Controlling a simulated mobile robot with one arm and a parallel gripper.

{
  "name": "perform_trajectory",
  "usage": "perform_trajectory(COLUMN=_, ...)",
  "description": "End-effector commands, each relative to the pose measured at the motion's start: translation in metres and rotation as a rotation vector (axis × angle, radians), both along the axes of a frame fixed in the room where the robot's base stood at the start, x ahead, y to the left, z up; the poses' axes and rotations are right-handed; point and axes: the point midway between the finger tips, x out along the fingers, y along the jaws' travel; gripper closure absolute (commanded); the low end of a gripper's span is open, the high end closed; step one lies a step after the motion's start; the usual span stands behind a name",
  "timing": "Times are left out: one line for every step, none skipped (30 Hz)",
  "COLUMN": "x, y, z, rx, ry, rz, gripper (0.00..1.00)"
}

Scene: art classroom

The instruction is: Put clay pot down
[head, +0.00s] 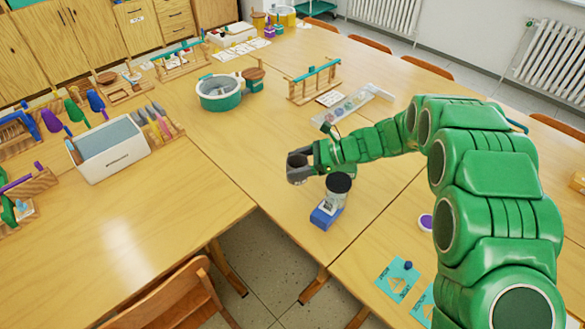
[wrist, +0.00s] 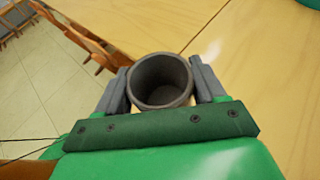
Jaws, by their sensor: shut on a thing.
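The clay pot (wrist: 160,92) is a small grey-brown round pot with an open, empty mouth. In the wrist view it sits between the two grey fingers of my gripper (wrist: 162,84), which is shut on it. In the head view my gripper (head: 299,167) is over the wooden table (head: 235,150), near the middle of the picture. The pot (head: 297,160) is a dark shape at its fingers there. The pot's underside is hidden, so I cannot tell whether it touches the table.
A teal-and-white basin (head: 219,94), a wooden rack (head: 314,82) and a clear palette tray (head: 345,106) are farther back. The tabletop left of my gripper is clear.

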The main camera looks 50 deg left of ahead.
Motion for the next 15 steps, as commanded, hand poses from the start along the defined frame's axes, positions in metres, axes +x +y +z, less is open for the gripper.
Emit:
perform_trajectory(x=0.004, y=0.005, z=-0.003, rx=0.001, ry=0.000, rz=0.000, gripper=0.67)
perform_trajectory(x=0.005, y=0.008, z=-0.005, rx=0.001, ry=0.001, rz=0.000, gripper=0.67)
perform_trajectory(x=0.007, y=0.011, z=-0.008, rx=0.000, ry=0.002, rz=0.001, gripper=0.67)
perform_trajectory(x=0.009, y=0.014, z=-0.009, rx=0.000, ry=0.003, rz=0.000, gripper=0.67)
perform_trajectory(x=0.011, y=0.016, z=-0.011, rx=-0.001, ry=0.004, rz=0.000, gripper=0.67)
perform_trajectory(x=0.014, y=0.020, z=-0.012, rx=-0.001, ry=0.002, rz=-0.001, gripper=0.67)
perform_trajectory(x=0.016, y=0.023, z=-0.013, rx=0.001, ry=0.001, rz=0.000, gripper=0.67)
perform_trajectory(x=0.017, y=0.025, z=-0.014, rx=0.001, ry=0.000, rz=0.000, gripper=0.67)
perform_trajectory(x=0.019, y=0.029, z=-0.016, rx=0.000, ry=0.001, rz=0.001, gripper=0.67)
perform_trajectory(x=0.020, y=0.030, z=-0.019, rx=0.000, ry=0.002, rz=0.001, gripper=0.67)
perform_trajectory(x=0.021, y=0.032, z=-0.022, rx=-0.001, ry=0.002, rz=0.000, gripper=0.67)
perform_trajectory(x=0.023, y=0.034, z=-0.026, rx=-0.002, ry=0.003, rz=0.000, gripper=0.67)
perform_trajectory(x=0.024, y=0.036, z=-0.029, rx=-0.002, ry=0.003, rz=0.000, gripper=0.67)
perform_trajectory(x=0.025, y=0.037, z=-0.032, rx=-0.002, ry=0.003, rz=0.000, gripper=0.67)
perform_trajectory(x=0.027, y=0.040, z=-0.035, rx=-0.001, ry=0.002, rz=0.000, gripper=0.67)
